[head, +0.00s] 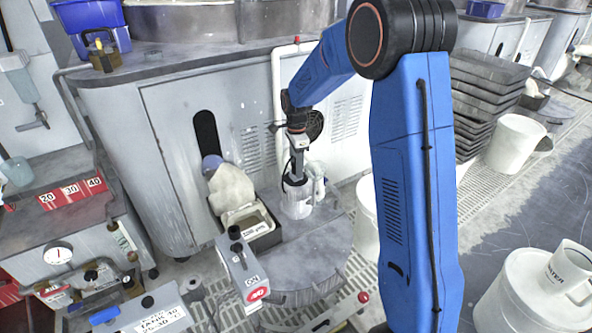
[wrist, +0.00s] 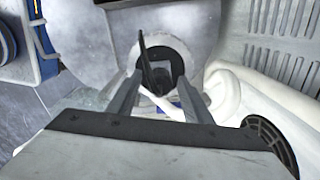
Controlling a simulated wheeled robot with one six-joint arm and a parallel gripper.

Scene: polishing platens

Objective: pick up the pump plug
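My gripper (head: 297,180) points down over a white, jug-like container (head: 297,203) on the round grey drum top. In the wrist view my gripper's two grey fingers (wrist: 158,88) stand apart. A black piece (wrist: 157,62) with a narrow upright part shows between and beyond the fingertips, in front of a round pale opening. It may be the pump plug, but I cannot tell for sure, nor whether the fingers touch it. In the head view the plug is not clear; a thin black cord (head: 285,172) loops beside my gripper.
A grey control box (head: 248,278) marked ON and 40 stands in front of the drum top (head: 325,235). A tray (head: 250,222) and a pale cloth-like bundle (head: 231,188) lie left of my gripper. The grey machine cabinet (head: 160,125) is close behind. White buckets stand at right.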

